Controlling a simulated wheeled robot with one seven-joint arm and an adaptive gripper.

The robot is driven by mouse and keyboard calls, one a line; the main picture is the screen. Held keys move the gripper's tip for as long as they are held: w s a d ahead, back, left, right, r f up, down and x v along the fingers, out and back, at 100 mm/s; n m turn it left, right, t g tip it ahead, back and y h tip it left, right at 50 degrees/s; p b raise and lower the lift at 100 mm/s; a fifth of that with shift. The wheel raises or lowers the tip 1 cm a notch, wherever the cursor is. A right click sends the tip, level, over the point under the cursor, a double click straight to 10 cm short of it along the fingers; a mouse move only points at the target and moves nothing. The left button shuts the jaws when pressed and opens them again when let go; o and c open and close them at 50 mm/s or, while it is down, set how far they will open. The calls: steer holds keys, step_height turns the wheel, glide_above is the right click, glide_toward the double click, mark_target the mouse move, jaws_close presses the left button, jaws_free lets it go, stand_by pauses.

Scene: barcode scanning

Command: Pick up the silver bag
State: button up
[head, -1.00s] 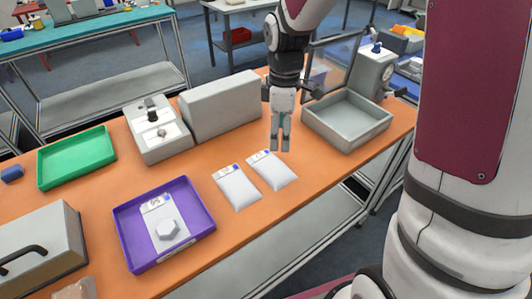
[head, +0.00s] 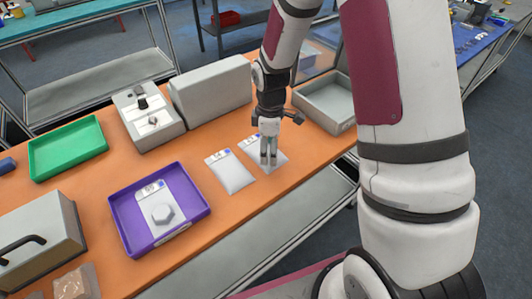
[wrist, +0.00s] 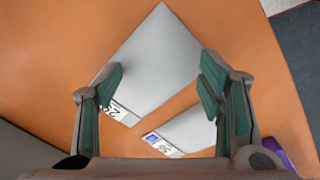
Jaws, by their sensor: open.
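Two flat silver-grey bags with white labels lie side by side on the orange table. The right bag (head: 253,150) is partly hidden by my gripper (head: 268,160) in the head view. The left bag (head: 232,174) lies clear of it. In the wrist view, the right bag (wrist: 155,62) appears large below and between the spread fingers of my gripper (wrist: 160,88). The other bag (wrist: 190,132) shows lower, near the right finger. My gripper is open, points down and holds nothing. Whether its fingertips touch the bag cannot be told.
A purple tray (head: 118,216) with a labelled bag stands left of the two bags. A grey box (head: 212,92), a scale-like device (head: 150,118) and a grey tray (head: 310,107) stand behind. A green tray (head: 68,148) is far left. The table's front edge is close to the bags.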

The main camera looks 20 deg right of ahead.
steer(key=shift+f, duration=0.75)
steer(key=c, duration=1.3)
steer(key=shift+o, duration=0.2)
steer(key=shift+r, duration=0.15)
